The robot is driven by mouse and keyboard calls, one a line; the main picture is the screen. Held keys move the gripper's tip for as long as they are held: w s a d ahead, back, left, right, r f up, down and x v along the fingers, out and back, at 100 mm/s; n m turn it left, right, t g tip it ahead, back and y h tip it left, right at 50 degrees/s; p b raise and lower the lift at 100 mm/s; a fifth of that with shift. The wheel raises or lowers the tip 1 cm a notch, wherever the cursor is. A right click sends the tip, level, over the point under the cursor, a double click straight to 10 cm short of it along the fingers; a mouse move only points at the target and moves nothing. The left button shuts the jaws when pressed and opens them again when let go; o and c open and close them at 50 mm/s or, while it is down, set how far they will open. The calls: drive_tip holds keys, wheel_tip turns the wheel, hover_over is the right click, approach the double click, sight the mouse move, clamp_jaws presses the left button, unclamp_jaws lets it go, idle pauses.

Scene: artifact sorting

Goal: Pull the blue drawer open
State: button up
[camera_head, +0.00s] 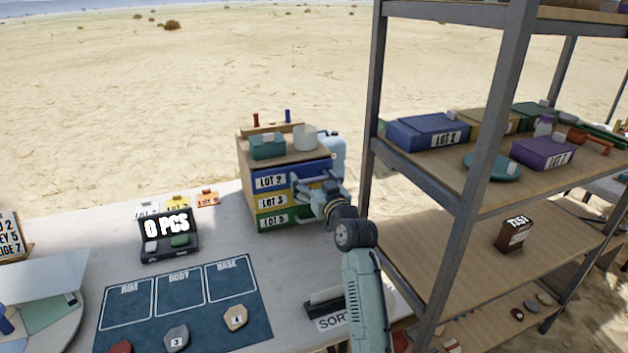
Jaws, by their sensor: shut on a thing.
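The blue drawer (292,174), labelled LOT 2, is the top drawer of a small wooden cabinet (243,150) at the back of the table. My gripper (312,181) is at the right part of the blue drawer's front and is shut on its handle. The fingers hide the handle and part of the front. The blue front looks about level with the drawers below; a small gap cannot be told. Below it are a yellow drawer (290,197) labelled LOT 3 and a green drawer (292,217) labelled LOT 5.
A teal box (268,146) and a white cup (305,138) stand on the cabinet. A metal shelf rack (478,150) stands close right of my arm. A scale (168,238) and dark mat (185,300) lie left; the table directly before the cabinet is clear.

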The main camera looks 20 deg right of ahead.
drive_tip(key=shift+d, duration=0.1)
drive_tip(key=c, duration=0.3)
drive_tip(key=s+b, duration=0.2)
drive_tip(key=s, duration=0.3)
drive_tip(key=s+b, duration=0.2)
drive_tip(key=s, duration=0.3)
drive_tip(key=s+b, duration=0.2)
drive_tip(key=s, duration=0.4)
drive_tip(key=shift+s+d, duration=0.1)
drive_tip(key=shift+d, duration=0.2)
drive_tip(key=o, duration=1.4)
drive_tip(key=shift+f, duration=0.1)
